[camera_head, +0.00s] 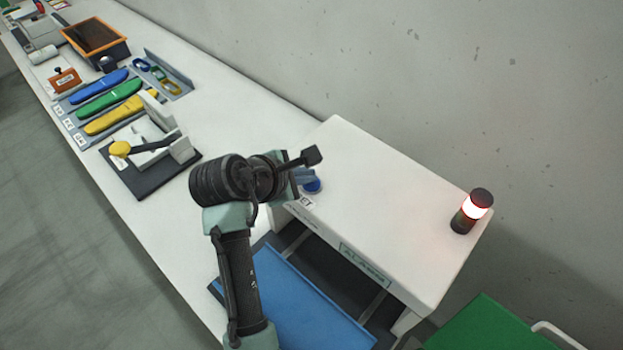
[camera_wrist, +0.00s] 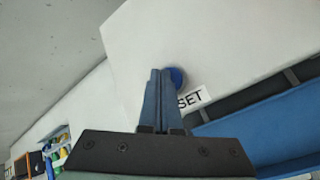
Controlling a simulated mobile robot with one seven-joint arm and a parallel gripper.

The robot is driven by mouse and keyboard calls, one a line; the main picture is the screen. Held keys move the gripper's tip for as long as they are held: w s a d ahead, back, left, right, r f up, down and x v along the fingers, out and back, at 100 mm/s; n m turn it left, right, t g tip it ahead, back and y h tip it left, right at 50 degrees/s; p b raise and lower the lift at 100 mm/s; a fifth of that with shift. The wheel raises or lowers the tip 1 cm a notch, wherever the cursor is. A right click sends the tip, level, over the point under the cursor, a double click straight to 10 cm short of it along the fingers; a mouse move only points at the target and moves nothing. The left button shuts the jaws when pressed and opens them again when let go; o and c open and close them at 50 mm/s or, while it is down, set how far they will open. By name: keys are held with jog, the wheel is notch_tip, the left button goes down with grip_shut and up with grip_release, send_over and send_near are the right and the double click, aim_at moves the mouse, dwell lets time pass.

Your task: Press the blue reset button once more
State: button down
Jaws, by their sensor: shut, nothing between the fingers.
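The blue reset button (camera_head: 313,187) is on top of the white machine housing (camera_head: 385,215), near its left front corner. In the wrist view the round blue button (camera_wrist: 178,77) shows just right of my fingertips, partly hidden behind them. My gripper (camera_wrist: 160,72) is shut and empty, its two blue fingers together. In the head view my gripper (camera_head: 306,176) is at the button, and the arm hides part of it. I cannot tell whether the fingertips touch the button. A white label (camera_wrist: 192,99) beside it reads "SET", its start covered.
A signal lamp (camera_head: 472,211) glows red-white on the housing's right end. A blue tray (camera_head: 300,300) lies below the housing front. Left on the bench are a clamp fixture (camera_head: 150,155), coloured insoles (camera_head: 108,98) and an orange bin (camera_head: 95,40). A green surface (camera_head: 490,325) is lower right.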

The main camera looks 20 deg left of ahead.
aim_at(307, 185)
jog(key=shift+f, duration=0.35)
jog(key=shift+r, duration=0.1)
dwell(0.3)
jog(key=shift+r+p, duration=0.9)
jog(key=shift+p, duration=0.35)
jog(key=shift+r, duration=0.1)
notch_tip(307, 185, up, 5)
jog(key=p, duration=0.6)
